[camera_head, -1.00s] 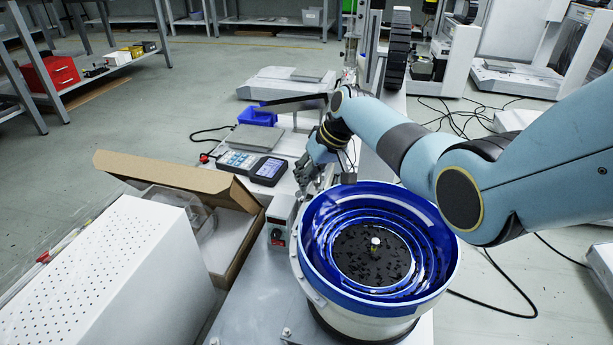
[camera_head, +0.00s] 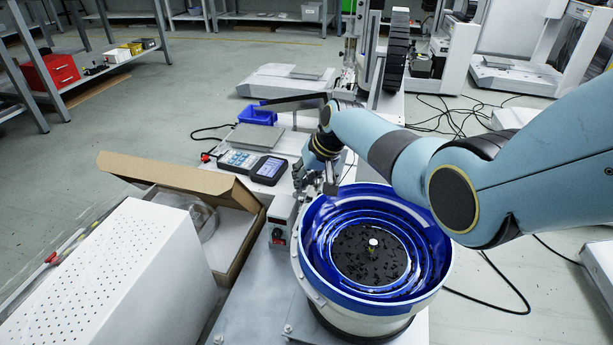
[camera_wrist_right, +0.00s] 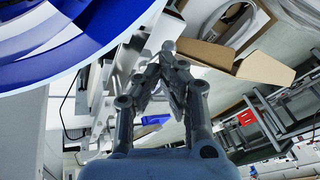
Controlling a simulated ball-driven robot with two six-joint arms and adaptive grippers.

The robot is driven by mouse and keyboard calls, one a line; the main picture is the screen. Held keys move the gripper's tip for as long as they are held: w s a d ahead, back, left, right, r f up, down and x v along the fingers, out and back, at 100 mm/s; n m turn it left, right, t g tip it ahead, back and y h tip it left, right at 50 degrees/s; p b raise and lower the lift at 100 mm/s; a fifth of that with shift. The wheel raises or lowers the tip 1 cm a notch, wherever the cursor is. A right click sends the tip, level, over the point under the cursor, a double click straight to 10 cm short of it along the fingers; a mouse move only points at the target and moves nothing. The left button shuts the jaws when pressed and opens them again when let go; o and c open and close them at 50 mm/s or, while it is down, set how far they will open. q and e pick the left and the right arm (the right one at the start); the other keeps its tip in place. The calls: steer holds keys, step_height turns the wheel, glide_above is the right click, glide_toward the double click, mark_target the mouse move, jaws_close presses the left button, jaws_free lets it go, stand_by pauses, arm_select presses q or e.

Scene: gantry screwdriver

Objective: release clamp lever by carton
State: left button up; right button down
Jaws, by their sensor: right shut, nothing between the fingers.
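The open brown carton (camera_head: 185,178) stands left of the bench, and its cardboard flaps also show in the right wrist view (camera_wrist_right: 225,60). My right gripper (camera_head: 298,188) is low over the bench, right of the carton and just behind the blue bowl. In the right wrist view my right gripper (camera_wrist_right: 170,52) has its fingers together with nothing held between them. A small pale round piece shows right at the fingertips there; I cannot tell whether it is part of the clamp lever or touches the fingers. The lever itself cannot be made out clearly. My left gripper is out of view.
The blue bowl feeder (camera_head: 318,272) stands close in front of my right gripper. A small control box (camera_head: 280,222) with a red switch is between bowl and carton. A handheld display unit (camera_head: 268,170) lies left of the gripper. A white perforated cabinet (camera_head: 120,270) fills the front left.

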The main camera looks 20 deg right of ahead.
steer(key=m+p, duration=0.1)
steer(key=m, duration=0.1)
steer(key=a+m+h+p, duration=0.1)
steer(key=shift+w+r+m+t+h, duration=0.2)
steer(key=shift+m+t+h, duration=0.1)
steer(key=shift+m+t, duration=0.1)
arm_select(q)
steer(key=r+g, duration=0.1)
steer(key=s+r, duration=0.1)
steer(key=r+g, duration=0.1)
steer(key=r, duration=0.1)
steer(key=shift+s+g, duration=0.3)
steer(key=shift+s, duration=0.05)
arm_select(e)
steer(key=m, duration=0.1)
steer(key=m+h, duration=0.1)
steer(key=m, duration=0.1)
steer(key=w+m+h, duration=0.1)
steer(key=shift+a+f, duration=0.2)
steer(key=shift+a, duration=0.05)
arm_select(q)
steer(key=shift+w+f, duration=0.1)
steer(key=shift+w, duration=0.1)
arm_select(e)
steer(key=shift+w, duration=0.1)
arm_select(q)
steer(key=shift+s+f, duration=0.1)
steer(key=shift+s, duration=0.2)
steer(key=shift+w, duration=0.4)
